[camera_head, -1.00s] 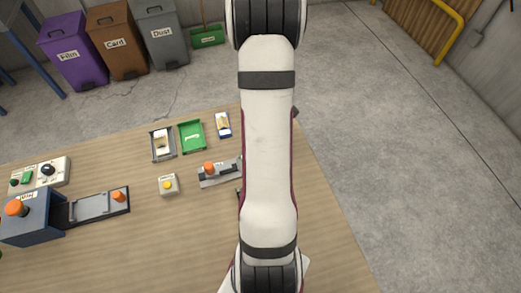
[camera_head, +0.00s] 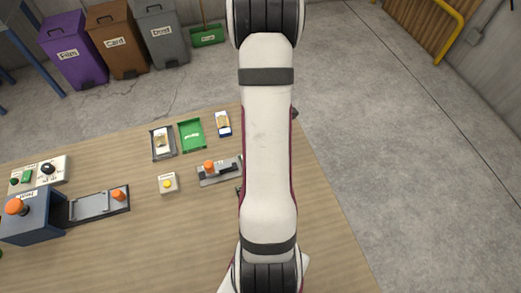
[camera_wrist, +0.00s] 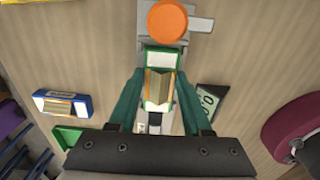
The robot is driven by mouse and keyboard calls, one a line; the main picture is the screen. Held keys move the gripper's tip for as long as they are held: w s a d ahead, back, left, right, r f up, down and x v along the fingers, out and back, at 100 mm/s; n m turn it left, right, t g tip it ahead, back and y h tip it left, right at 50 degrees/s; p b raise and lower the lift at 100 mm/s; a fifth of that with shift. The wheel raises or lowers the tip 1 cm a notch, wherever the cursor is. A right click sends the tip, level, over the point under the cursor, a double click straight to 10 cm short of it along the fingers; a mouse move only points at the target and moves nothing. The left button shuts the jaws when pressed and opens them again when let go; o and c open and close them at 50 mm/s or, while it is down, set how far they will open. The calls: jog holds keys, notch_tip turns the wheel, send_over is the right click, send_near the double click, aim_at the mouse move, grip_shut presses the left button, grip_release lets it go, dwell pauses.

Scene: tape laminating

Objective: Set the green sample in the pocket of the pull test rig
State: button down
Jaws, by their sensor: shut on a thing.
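The green sample (camera_wrist: 158,60) has a green and white end and a tan middle. In the wrist view my gripper (camera_wrist: 160,76) is shut on it from both sides with dark green fingers. The sample is over the grey pull test rig (camera_wrist: 186,24), just below its orange knob (camera_wrist: 167,21) in the picture. I cannot tell whether it touches the pocket, which is hidden beneath it. The rig also shows in the head view (camera_head: 222,176), left of my arm. My gripper is hidden in that view.
A small display (camera_wrist: 209,104) lies right of the gripper. A blue-ended sample (camera_head: 223,124), a green tray (camera_head: 181,135) and a grey tray (camera_head: 153,146) sit behind the rig. A yellow button (camera_head: 168,184) and a blue machine (camera_head: 30,226) stand left. The front middle table is clear.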

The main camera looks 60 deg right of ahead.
jog(key=shift+f, duration=0.2)
dwell(0.3)
jog(key=shift+c, duration=1.3)
grip_release()
notch_tip(320, 180, up, 16)
jog(key=shift+f, duration=0.1)
